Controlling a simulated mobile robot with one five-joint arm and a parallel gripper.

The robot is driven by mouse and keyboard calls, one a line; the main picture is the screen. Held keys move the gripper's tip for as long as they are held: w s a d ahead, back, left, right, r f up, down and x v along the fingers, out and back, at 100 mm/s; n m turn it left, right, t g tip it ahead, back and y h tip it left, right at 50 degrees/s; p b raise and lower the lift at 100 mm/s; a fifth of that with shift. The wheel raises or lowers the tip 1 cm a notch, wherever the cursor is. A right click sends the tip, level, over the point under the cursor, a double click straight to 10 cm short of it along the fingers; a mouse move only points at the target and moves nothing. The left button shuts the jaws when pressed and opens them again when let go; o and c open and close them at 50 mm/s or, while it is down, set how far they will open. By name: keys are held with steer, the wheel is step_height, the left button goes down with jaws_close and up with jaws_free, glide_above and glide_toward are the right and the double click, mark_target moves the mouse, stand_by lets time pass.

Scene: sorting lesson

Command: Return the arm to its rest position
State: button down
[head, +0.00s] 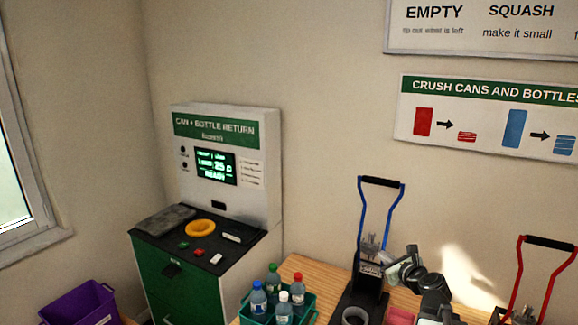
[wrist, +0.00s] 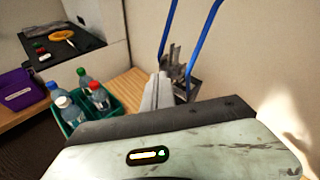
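My gripper (head: 393,272) is held up over the wooden bench, beside the crusher with blue handles. In the wrist view my gripper (wrist: 159,90) shows as a pale worn body with two grey fingers pressed together at the picture's middle, and nothing shows between them. My dark arm (head: 437,295) comes up from the lower edge of the head view. The blue-handled crusher (head: 361,285) stands just left of and behind the gripper; it also shows beyond the fingers in the wrist view (wrist: 193,80).
A green crate (head: 305,317) with several bottles stands left on the bench (head: 304,268). A red-handled crusher (head: 543,275) is at the right. A can and bottle return machine (head: 213,190) stands at the wall, with a purple bin (head: 78,303) at lower left.

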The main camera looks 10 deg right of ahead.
steer(key=s+a+f+n+g+y+b, duration=0.1)
steer(key=s+a+f+n+g+b, duration=0.15)
steer(key=a+f+n, duration=0.55)
steer(key=s+a+f+n+g+y+b, duration=0.1)
steer(key=a+f+n+g, duration=0.25)
steer(key=a, duration=0.75)
steer(key=s+a+f+n+g+y+b, duration=0.1)
steer(key=s+a+f+n+g+b, duration=0.1)
steer(key=a+f+n, duration=0.6)
steer(key=s+d+f+n+g+h, duration=0.1)
steer(key=s+d+n+g+h, duration=0.1)
steer(key=s+n, duration=0.3)
steer(key=s+d+f+n+g+h, duration=0.2)
steer(key=s+n+g, duration=0.2)
steer(key=s+n, duration=0.2)
steer(key=shift+s+d+n+h, duration=0.2)
steer(key=shift+d+n+h, duration=0.15)
steer(key=shift+n, duration=0.1)
steer(key=shift+d+f, duration=0.1)
